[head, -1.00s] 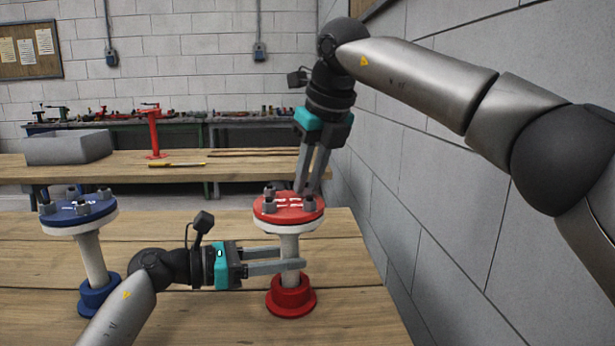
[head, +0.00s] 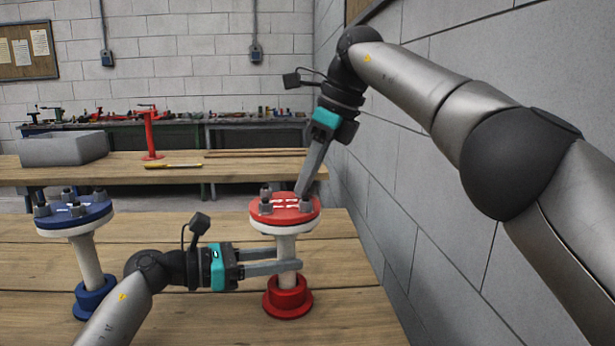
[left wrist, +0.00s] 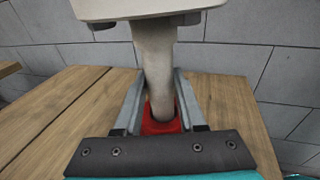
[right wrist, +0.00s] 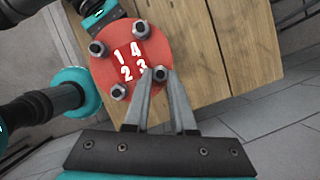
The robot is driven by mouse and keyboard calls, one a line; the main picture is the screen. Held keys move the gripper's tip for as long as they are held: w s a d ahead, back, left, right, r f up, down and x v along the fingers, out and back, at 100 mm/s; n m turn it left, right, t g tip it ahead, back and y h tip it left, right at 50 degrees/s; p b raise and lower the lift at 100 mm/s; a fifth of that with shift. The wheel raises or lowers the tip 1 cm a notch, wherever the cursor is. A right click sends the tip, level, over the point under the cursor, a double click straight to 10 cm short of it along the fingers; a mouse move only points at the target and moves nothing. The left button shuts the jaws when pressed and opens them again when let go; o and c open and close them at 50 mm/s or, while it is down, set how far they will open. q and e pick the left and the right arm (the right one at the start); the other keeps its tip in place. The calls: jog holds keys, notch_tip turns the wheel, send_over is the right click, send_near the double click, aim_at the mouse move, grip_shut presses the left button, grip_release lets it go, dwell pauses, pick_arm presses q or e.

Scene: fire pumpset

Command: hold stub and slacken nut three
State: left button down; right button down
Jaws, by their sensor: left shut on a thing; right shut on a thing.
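The red flange (head: 280,212) tops a pale stub (head: 286,248) that stands in a red base (head: 288,297) on the near bench. My left gripper (head: 292,265) is shut on the stub from the left, below the flange; the left wrist view also shows the stub (left wrist: 155,65) between its fingers. In the right wrist view the flange (right wrist: 112,58) carries white numbers 1 to 4, with a grey nut by each. My right gripper (right wrist: 160,80) points down from above and is shut on nut three (right wrist: 161,73). The fingers partly hide this nut.
A blue flange (head: 75,214) on a similar stub stands at the left of the near bench (head: 190,235). A block wall (head: 420,180) runs close along the right. A grey bin (head: 63,149), a red stand (head: 150,135) and a yellow-handled tool (head: 173,166) are on the bench behind.

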jog(key=shift+w+n, duration=0.15)
jog(key=shift+n, duration=0.25)
jog(key=shift+s+d+n, duration=0.1)
jog(key=shift+s+n, duration=0.1)
jog(key=shift+n, duration=0.2)
jog(key=c, duration=0.7)
grip_release()
jog(key=shift+c, duration=0.2)
jog(key=shift+w+m, duration=0.15)
jog(key=shift+m, duration=0.35)
jog(key=shift+m, duration=0.4)
